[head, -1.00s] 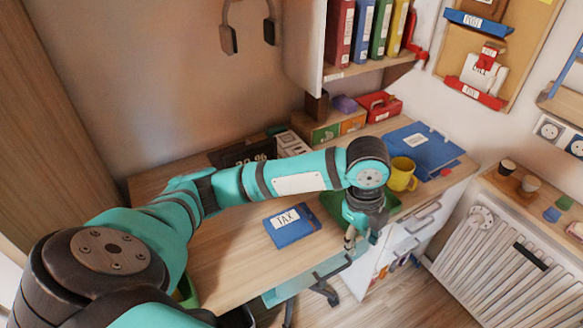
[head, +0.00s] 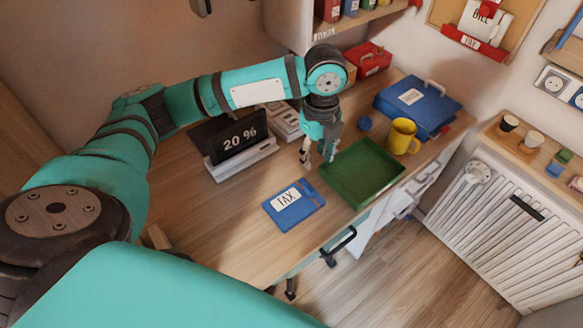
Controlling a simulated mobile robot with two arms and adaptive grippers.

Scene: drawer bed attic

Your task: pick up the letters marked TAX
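A flat blue item with a white label reading TAX (head: 291,204) lies on the desk, left of a green tray (head: 362,173). I cannot tell whether it is one letter or a stack. My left gripper (head: 317,156) points down over the desk, behind the TAX item and by the tray's back left corner. Its fingers look apart with nothing between them. It is clear of the TAX item. A red wall holder (head: 474,44) at the top right has a small label that seems to read TAX, with white paper above it. My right gripper is not in view.
A yellow mug (head: 402,137), a blue binder (head: 418,105) and a red box (head: 369,59) stand at the right and back. The desk's front left is mostly clear.

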